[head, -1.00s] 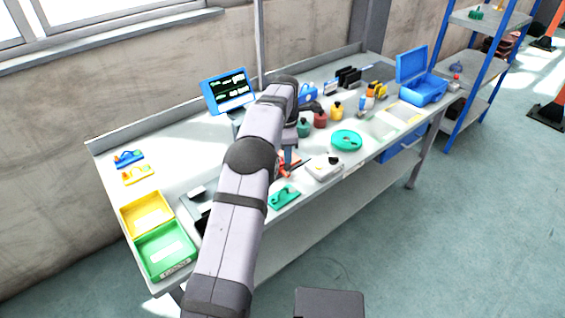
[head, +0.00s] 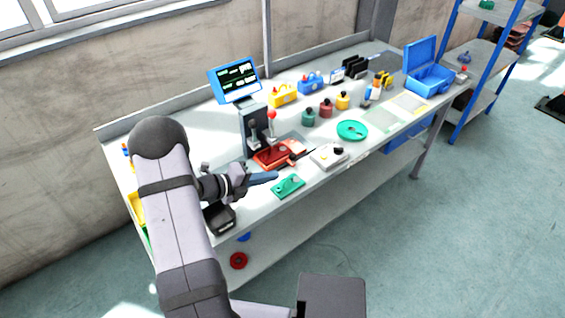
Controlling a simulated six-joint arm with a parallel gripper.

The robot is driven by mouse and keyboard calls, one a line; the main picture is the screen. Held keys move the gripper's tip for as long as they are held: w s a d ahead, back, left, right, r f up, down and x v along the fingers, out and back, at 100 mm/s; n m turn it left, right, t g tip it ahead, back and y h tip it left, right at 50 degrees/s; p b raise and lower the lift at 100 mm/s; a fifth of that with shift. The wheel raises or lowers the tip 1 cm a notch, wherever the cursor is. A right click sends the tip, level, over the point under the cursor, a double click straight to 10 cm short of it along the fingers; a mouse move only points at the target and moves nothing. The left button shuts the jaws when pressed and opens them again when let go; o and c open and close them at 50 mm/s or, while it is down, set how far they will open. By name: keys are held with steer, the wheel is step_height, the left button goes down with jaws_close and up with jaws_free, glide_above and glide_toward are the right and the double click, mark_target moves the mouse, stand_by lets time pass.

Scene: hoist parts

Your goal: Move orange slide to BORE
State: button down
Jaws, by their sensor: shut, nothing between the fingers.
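The orange-red slide (head: 277,153) sits on a grey base at the foot of an upright machine (head: 255,130) with a red-knobbed lever, in the middle of the bench. A small red handle-like piece sticks out at its front right. I cannot read a BORE marking at this size. My gripper (head: 274,176) is shut and empty, with its blue-grey fingers pointing right.
A screen (head: 234,80) stands behind the machine. A white box (head: 328,155), a green round dish (head: 352,130) and several small jars (head: 326,107) are to the right. A black device (head: 219,218) is below my gripper. My arm partly covers the yellow bin (head: 137,208).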

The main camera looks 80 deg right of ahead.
steer(key=w+n+t, duration=0.1)
steer(key=w+n+t+h, duration=0.1)
steer(key=w+n, duration=0.1)
steer(key=w+a+f+n+h, duration=0.1)
steer(key=n, duration=0.1)
steer(key=shift+w+f+t, duration=0.1)
steer(key=shift+w+t, duration=0.15)
steer(key=shift+t, duration=0.15)
steer(key=p, duration=0.4)
glide_toward(293, 157)
steer(key=d+f, duration=0.2)
steer(key=f, duration=0.1)
steer(key=s+d+f, duration=0.1)
steer(key=shift+f, duration=0.15)
steer(key=shift+s+d, duration=0.5)
steer(key=shift+d, duration=0.3)
steer(key=s+d+b, duration=0.2)
steer(key=shift+s+d+f, duration=0.1)
steer(key=shift+s+d, duration=0.3)
steer(key=shift+s+d+r, duration=0.1)
steer(key=shift+s+r, duration=0.05)
steer(key=shift+r, duration=0.2)
